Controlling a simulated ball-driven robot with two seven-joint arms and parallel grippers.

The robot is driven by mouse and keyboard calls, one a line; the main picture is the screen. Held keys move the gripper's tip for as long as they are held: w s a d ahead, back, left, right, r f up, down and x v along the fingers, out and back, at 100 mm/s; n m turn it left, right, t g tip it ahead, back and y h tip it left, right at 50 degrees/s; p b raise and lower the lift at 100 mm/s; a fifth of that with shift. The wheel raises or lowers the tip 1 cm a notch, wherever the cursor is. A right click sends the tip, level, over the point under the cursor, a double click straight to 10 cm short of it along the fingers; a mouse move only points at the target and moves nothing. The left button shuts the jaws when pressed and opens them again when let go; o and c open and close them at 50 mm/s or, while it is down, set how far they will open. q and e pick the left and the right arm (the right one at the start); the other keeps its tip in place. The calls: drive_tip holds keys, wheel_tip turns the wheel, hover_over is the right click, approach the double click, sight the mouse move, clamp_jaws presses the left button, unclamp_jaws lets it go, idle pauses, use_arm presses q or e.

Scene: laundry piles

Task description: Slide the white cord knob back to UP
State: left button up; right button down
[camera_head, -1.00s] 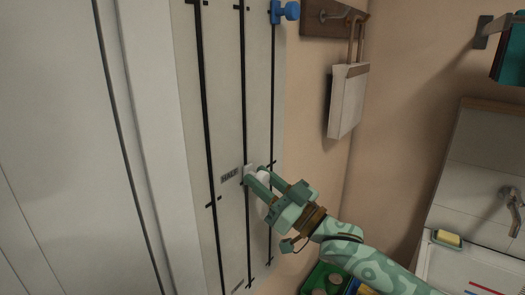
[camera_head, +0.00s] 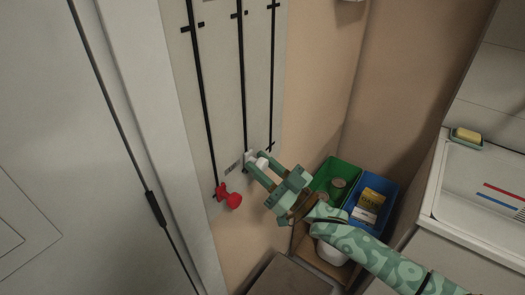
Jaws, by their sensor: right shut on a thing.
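The white knob (camera_head: 262,163) is at the lower end of the middle black slot (camera_head: 243,90) on the pale wall panel. My right gripper (camera_head: 257,166) is shut on the white knob, its two fingers on either side of it and partly covering it. A small dark label (camera_head: 233,168) beside the slot's low end is too small to read. My left gripper is not in view.
A red knob (camera_head: 229,197) sits at the bottom of the left slot, close to my right gripper. A green bin (camera_head: 345,168) and a blue bin (camera_head: 382,192) stand to the right. A sink (camera_head: 480,190) is at the far right.

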wheel_tip(320, 180, down, 3)
drive_tip(key=shift+b, duration=0.5)
drive_tip(key=shift+r, duration=0.1)
drive_tip(key=c, duration=1.1)
unclamp_jaws()
drive_tip(key=v, duration=1.6)
drive_tip(key=shift+p, duration=0.45)
drive_tip(key=shift+d, duration=0.1)
